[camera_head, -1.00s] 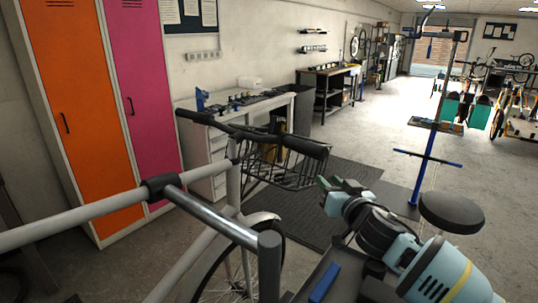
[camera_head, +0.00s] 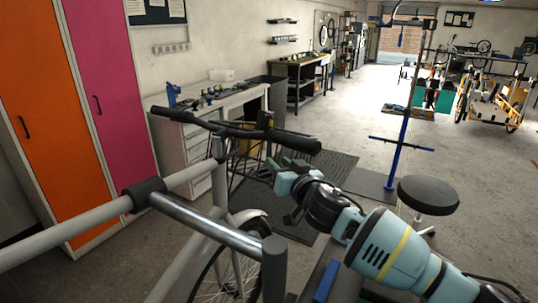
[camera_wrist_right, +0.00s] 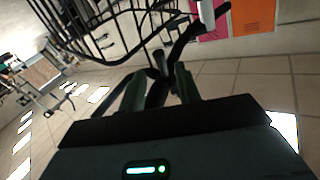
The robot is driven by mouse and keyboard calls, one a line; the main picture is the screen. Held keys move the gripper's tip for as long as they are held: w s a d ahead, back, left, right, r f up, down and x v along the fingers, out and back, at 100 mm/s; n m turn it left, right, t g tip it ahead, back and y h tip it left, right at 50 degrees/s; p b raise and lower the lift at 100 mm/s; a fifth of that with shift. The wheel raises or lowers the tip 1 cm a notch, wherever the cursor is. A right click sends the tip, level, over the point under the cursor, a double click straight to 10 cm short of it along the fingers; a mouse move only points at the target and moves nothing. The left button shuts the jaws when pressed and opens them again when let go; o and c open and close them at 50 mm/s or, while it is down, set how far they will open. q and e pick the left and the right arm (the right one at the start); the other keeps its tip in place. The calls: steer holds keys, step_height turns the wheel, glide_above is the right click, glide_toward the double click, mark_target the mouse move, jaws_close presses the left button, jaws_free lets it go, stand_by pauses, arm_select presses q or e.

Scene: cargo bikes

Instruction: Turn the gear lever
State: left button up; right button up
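The bike's black handlebar (camera_head: 235,130) runs across the middle of the head view, with a grip at each end. A small dark part (camera_head: 265,121) stands on the bar near the right grip (camera_head: 298,143); I cannot tell whether it is the gear lever. My right gripper (camera_head: 287,172) is just below the right grip, pointing at it. In the right wrist view, the two fingers of this gripper (camera_wrist_right: 160,88) are apart. The dark end of a bar (camera_wrist_right: 159,62) shows between and beyond them; contact is unclear. My left gripper is not in view.
The black wire basket (camera_wrist_right: 90,25) is close to the gripper in the wrist view. A round black stool (camera_head: 428,195) and a blue stand (camera_head: 396,160) are at right. Open floor lies beyond.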

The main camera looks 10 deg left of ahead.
mark_target(270, 155)
steer(key=x, duration=0.4)
steer(key=shift+w+a+r, duration=0.15)
steer(key=shift+w+a, duration=0.15)
steer(key=shift+w, duration=0.15)
steer(key=shift+w+a, duration=0.35)
steer(key=shift+w, duration=0.1)
steer(key=shift+c, duration=0.3)
jaws_close()
